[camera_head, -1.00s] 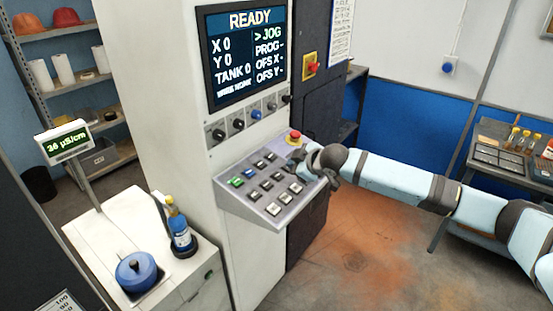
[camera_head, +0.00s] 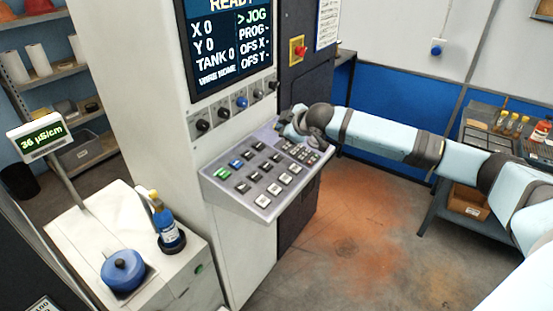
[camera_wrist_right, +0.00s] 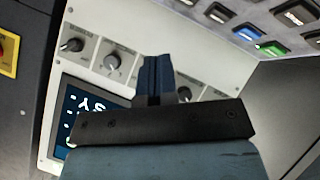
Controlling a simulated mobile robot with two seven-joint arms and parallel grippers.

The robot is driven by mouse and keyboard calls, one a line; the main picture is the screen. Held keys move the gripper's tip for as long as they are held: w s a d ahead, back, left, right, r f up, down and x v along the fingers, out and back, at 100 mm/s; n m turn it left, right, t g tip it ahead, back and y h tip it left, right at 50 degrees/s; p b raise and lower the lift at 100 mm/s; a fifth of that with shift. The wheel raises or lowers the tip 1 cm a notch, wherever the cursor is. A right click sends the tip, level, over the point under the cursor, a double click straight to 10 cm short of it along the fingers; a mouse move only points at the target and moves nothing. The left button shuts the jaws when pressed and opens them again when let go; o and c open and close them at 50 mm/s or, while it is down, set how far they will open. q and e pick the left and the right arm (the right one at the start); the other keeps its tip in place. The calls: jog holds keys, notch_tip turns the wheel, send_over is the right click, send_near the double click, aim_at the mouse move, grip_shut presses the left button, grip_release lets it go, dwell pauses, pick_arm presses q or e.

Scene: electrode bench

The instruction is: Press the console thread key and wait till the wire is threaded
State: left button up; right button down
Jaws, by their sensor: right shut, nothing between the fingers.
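The console key panel (camera_head: 212,183) slopes out from the white cabinet, with several dark keys, one green key (camera_head: 222,173) and one blue key (camera_head: 236,164). The key labels are too small to read, so I cannot tell which is the thread key. My right gripper (camera_head: 284,125) is shut and empty, over the panel's upper right corner and apart from the large keys. Its shut fingers (camera_wrist_right: 157,78) also show in the right wrist view. The console screen (camera_head: 228,45) reads X 0, Y 0, TANK 0 and a wire line that seems to say NONE, with the marker at JOG. My left gripper is out of view.
A row of knobs (camera_head: 241,103) sits above the panel. A red switch on a yellow plate (camera_head: 298,49) is on the dark column. A white cabinet with a blue pot (camera_head: 123,272) and a blue bottle (camera_head: 168,232) stands at the lower left. Floor to the right is clear.

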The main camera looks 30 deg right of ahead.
jog(key=b, duration=0.6)
send_over(277, 158)
jog(key=f, duration=0.4)
jog(key=s+f, duration=0.1)
jog(key=f, duration=0.1)
jog(key=shift+d, duration=0.2)
jog(key=shift+w+a+f, duration=0.1)
jog(key=shift+w+f, duration=0.05)
jog(key=shift+f, duration=0.15)
jog(key=shift+w+f, duration=0.15)
jog(key=shift+f, duration=0.35)
jog(key=shift+f, duration=0.15)
jog(key=shift+f+p, duration=0.1)
jog(key=shift+p, duration=0.25)
jog(key=shift+w+a+f, duration=0.1)
jog(key=shift+f, duration=0.1)
